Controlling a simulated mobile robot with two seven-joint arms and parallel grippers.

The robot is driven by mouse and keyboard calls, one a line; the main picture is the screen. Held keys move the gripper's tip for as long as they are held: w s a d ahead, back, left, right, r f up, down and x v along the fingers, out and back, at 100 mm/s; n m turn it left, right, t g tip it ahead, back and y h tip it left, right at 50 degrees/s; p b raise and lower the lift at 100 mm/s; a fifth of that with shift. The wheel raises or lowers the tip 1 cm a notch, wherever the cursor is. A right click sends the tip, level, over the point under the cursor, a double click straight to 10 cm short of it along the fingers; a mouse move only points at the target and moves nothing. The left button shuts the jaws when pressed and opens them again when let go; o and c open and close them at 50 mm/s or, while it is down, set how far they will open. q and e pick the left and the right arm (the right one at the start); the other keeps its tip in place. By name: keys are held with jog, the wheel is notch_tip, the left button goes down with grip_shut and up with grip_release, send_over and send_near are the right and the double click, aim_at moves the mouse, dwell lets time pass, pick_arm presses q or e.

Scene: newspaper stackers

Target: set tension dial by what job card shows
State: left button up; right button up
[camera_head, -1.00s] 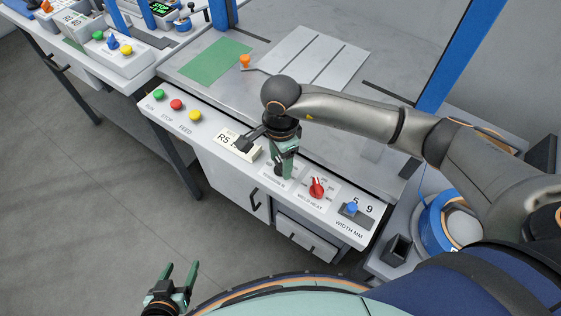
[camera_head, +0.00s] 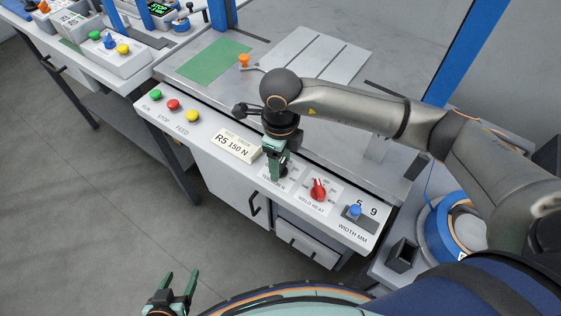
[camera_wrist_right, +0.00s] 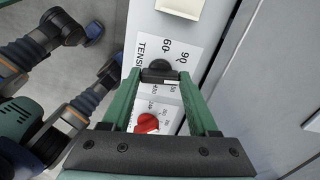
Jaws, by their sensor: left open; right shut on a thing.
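The job card (camera_head: 236,142) is a cream plate on the front panel and reads "R5 150 N". The tension dial (camera_wrist_right: 159,67) is a dark knob on a white scale, with 60 and 90 legible beyond it in the right wrist view. My right gripper (camera_head: 277,173) points down at the panel and is shut on the dial; its fingertips also show in the wrist view (camera_wrist_right: 162,76). The fingers hide much of the dial and scale, so I cannot read its setting. My left gripper (camera_head: 178,281) is open and empty at lower left, away from the panel.
The red weld heat knob (camera_head: 318,190) is close to the right of the gripper. Green, red and yellow buttons (camera_head: 193,116) are at the panel's left. A blue roll (camera_head: 445,232) stands at the right.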

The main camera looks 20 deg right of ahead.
jog(key=m, duration=0.7)
jog(key=shift+b, duration=0.35)
pick_arm(q)
jog(key=shift+w+d, duration=0.25)
jog(key=shift+d, duration=0.15)
pick_arm(e)
jog(key=shift+m, duration=1.7)
pick_arm(q)
jog(key=shift+a+f, duration=0.1)
jog(key=shift+f, duration=0.1)
pick_arm(e)
jog(key=o, duration=1.4)
jog(key=shift+r, duration=0.55)
pick_arm(q)
jog(key=shift+r, duration=0.1)
pick_arm(e)
notch_tip(320, 180, up, 12)
jog(key=shift+f, duration=0.25)
